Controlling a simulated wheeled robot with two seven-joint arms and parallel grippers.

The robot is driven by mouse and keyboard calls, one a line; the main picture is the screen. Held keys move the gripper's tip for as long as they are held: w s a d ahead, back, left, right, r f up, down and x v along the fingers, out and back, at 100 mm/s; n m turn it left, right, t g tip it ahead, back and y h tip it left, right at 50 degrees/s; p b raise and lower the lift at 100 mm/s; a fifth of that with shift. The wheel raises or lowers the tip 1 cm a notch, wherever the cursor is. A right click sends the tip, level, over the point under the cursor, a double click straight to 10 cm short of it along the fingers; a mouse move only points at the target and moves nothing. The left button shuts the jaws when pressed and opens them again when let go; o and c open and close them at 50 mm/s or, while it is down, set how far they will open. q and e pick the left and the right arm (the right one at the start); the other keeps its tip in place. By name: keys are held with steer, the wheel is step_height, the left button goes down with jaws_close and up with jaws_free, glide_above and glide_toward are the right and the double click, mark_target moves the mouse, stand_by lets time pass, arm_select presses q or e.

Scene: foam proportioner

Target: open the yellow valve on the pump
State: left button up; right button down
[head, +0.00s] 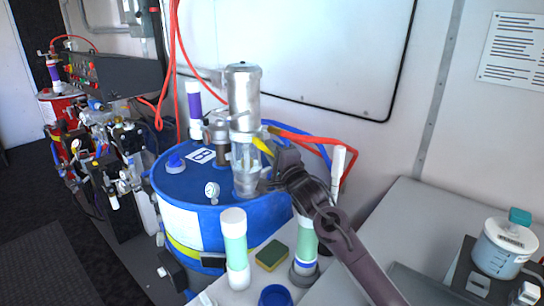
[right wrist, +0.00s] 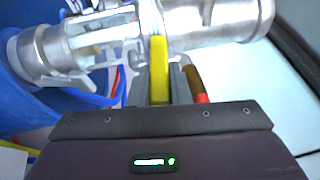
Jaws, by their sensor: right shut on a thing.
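The silver pump (head: 243,95) stands upright on the blue drum (head: 270,215). Its yellow valve handle (head: 262,146) sticks out at the pump's right side, partly hidden by my gripper. In the right wrist view the yellow handle (right wrist: 158,68) lies between the jaws, pointing from the gripper toward the metal pump body (right wrist: 215,22). My right gripper (head: 270,157) is shut on the yellow handle, its arm coming in from the lower right. My left gripper is not in view.
Red and blue hoses (head: 305,138) run behind my right gripper. Pale green bottles (head: 234,245) and a sponge (head: 271,255) stand in front of the drum. A grey counter (head: 425,220) with a white container (head: 503,245) is at right.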

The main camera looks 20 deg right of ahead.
steer(key=shift+f+t+b, duration=0.35)
steer(key=shift+t+b, duration=0.05)
steer(key=shift+b, duration=0.1)
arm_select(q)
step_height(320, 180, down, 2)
arm_select(e)
steer(key=c, duration=1.3)
jaws_free()
steer(key=shift+a, duration=0.1)
steer(key=shift+c, duration=0.2)
